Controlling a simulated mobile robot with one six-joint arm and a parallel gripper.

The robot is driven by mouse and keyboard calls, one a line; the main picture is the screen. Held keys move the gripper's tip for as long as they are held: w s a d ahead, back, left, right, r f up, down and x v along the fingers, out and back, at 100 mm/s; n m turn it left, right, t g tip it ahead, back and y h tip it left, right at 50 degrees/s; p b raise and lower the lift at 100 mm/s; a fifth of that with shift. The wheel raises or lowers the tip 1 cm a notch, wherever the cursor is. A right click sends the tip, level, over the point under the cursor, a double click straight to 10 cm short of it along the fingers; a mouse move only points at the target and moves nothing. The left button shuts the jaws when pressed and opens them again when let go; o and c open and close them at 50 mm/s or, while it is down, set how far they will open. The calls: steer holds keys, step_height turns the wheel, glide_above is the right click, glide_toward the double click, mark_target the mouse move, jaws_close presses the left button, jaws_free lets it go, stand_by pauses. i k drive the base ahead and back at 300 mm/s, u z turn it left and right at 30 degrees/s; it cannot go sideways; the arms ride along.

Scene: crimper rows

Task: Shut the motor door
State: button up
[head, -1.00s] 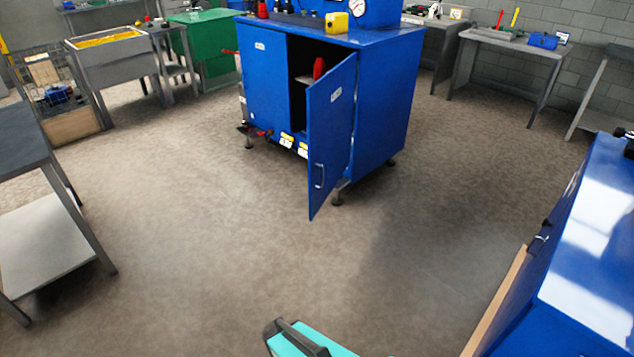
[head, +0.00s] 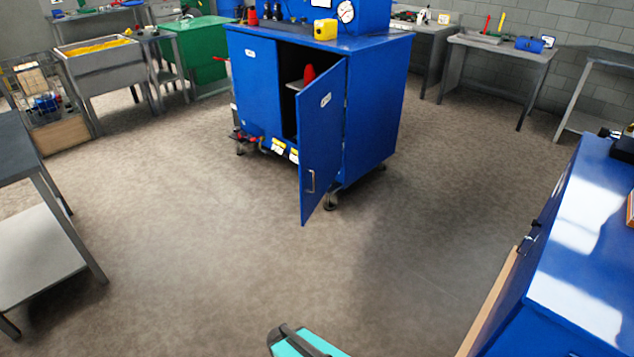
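A blue cabinet on castors (head: 372,120) stands ahead, beyond open floor. Its right-hand front door (head: 320,150) is swung partly open toward me, with a small label near its top and a silver handle low on its free edge. Its left-hand door (head: 253,90) looks closed. I cannot read the labels, so I cannot tell for sure which door is the motor door. Through the gap, a red object (head: 308,75) shows in the dark inside. My gripper is not in view; only a teal and dark part shows at the bottom edge.
A grey table (head: 50,200) stands at the left. A blue cabinet or bench (head: 585,230) fills the right side, with a light wooden edge along it. A yellow item (head: 325,29) sits on the cabinet top. The floor between is clear.

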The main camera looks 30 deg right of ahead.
mark_target(320, 106)
steer(key=z, duration=0.05)
steer(key=i, duration=0.9)
steer(key=u, duration=0.05)
